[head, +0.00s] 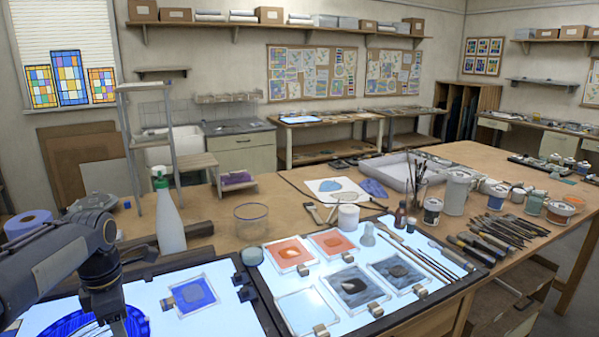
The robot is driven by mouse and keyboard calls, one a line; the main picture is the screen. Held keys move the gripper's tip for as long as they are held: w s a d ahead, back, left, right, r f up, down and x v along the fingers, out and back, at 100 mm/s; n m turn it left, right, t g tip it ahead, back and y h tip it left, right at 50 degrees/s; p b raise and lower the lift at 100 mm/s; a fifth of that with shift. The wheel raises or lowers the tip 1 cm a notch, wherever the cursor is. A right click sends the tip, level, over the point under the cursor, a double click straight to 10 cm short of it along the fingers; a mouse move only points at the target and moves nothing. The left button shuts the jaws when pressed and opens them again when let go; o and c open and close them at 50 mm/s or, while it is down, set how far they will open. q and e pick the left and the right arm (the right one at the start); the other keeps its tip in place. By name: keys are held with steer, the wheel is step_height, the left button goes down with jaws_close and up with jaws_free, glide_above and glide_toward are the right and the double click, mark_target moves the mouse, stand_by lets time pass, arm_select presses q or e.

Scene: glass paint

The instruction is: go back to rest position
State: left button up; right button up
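My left arm comes in from the lower left, and its dark gripper (106,312) points down over a round blue painted glass piece (62,325) on the left light panel (225,318). The fingertips are dark and small against the blue glass, so I cannot tell whether they are open or shut, or whether they touch it. My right gripper is not in view.
A green-capped spray bottle (169,215) stands close to the right of my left arm. A blue glass square (193,295) lies on the left panel. The right light panel (345,318) holds several painted squares. Jars and brushes (500,228) crowd the table's right side.

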arm_select(q)
steer(key=s+d+f+m+t+h, duration=0.2)
steer(key=s+d+m, duration=0.6)
steer(key=s+m, duration=0.2)
steer(key=s+d+f+m+t+h, duration=0.1)
steer(key=s+d+m+t, duration=0.2)
steer(key=s+d+m, duration=0.5)
steer(key=s+m, duration=0.2)
steer(key=m, duration=0.3)
steer(key=shift+d+f+m+t+h, duration=0.15)
steer(key=shift+f+m+t+h, duration=0.15)
steer(key=shift+f+m+h, duration=0.1)
steer(key=shift+r, duration=0.1)
stand_by(0.5)
